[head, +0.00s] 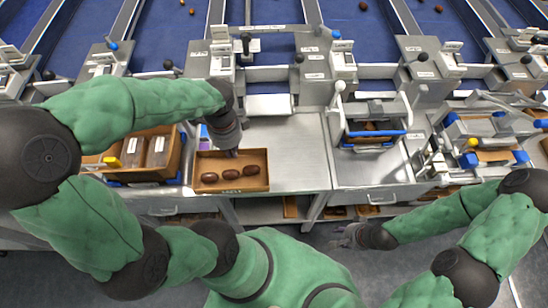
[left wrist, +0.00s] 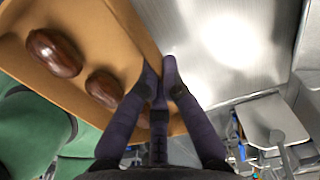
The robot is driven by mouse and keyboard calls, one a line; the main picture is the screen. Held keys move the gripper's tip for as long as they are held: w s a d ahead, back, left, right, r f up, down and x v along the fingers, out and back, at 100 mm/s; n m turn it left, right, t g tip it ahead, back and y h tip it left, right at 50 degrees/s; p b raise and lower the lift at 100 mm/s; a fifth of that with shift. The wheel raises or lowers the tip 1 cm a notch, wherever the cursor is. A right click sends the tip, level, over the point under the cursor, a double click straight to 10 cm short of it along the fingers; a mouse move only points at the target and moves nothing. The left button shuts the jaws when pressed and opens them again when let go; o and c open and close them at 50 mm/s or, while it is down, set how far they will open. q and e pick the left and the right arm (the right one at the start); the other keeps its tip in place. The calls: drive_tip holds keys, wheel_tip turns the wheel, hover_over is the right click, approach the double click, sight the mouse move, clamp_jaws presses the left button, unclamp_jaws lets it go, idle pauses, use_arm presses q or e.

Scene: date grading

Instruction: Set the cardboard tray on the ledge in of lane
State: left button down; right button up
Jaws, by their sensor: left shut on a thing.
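The cardboard tray (head: 232,188) is a shallow open brown box with three dark dates (head: 231,174) in a row, over the near left part of the steel bench. My left gripper (head: 231,153) is at its far wall. In the left wrist view the fingertips (left wrist: 160,72) close on the wall of the tray (left wrist: 112,25), and two dates show inside. I cannot tell whether the tray touches the bench. A pale metal ledge (head: 270,105) lies beyond the tray at the lane's near end. My right gripper (head: 343,238) hangs low before the bench, too small to read.
A brown box with dark packs (head: 160,145) stands close left of the tray. The steel bench (head: 295,155) is bare right of it. A blue-handled device (head: 372,130) stands farther right. Posts and levers (head: 245,45) flank the lane behind the ledge.

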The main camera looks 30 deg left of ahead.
use_arm(q)
drive_tip(key=w+d+f+b, duration=0.2)
drive_tip(key=w+d+f, duration=0.2)
drive_tip(key=w, duration=0.4)
drive_tip(key=b, duration=0.1)
hover_over(271, 155)
drive_tip(key=f, duration=0.5)
drive_tip(key=shift+s+a, duration=0.2)
drive_tip(key=shift+s, duration=0.15)
drive_tip(key=shift+w+d+f+b, duration=0.1)
drive_tip(key=shift+w+f+b, duration=0.1)
drive_tip(key=shift+f+b, duration=0.55)
drive_tip(key=shift+w+d+f+b, duration=0.1)
drive_tip(key=shift+w+f+b, duration=0.15)
drive_tip(key=shift+f, duration=0.9)
drive_tip(key=shift+s+f, duration=0.1)
drive_tip(key=shift+f, duration=0.05)
drive_tip(key=c, duration=1.8)
unclamp_jaws()
drive_tip(key=o, duration=0.4)
wheel_tip(271, 155, up, 12)
drive_tip(key=p, duration=0.3)
drive_tip(key=shift+p, duration=0.35)
